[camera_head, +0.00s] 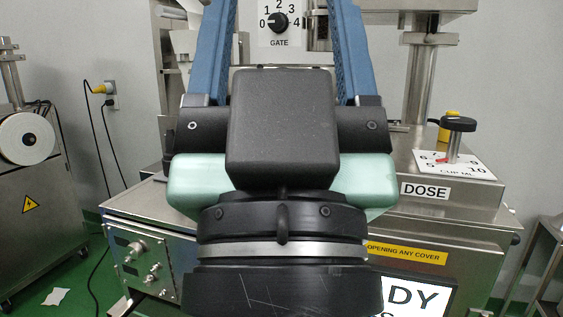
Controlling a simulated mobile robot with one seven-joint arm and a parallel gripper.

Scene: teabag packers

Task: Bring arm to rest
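My gripper (281,50) fills the middle of the head camera view, seen from behind. Its black body and wrist rise from the bottom edge. Two blue fingers stand wide apart and run up past the top edge, so their tips are out of frame. I see nothing held between the visible parts of the fingers. The gate dial (280,22), a black knob on a white plate, shows in the gap behind them. Its distance from the fingers is hard to judge.
A steel machine stands in front, with a dose knob (457,126) at right and a control panel (146,262) at lower left. A partly hidden screen (425,297) is at lower right. Another machine with a white roll (24,138) stands left. Green floor shows between.

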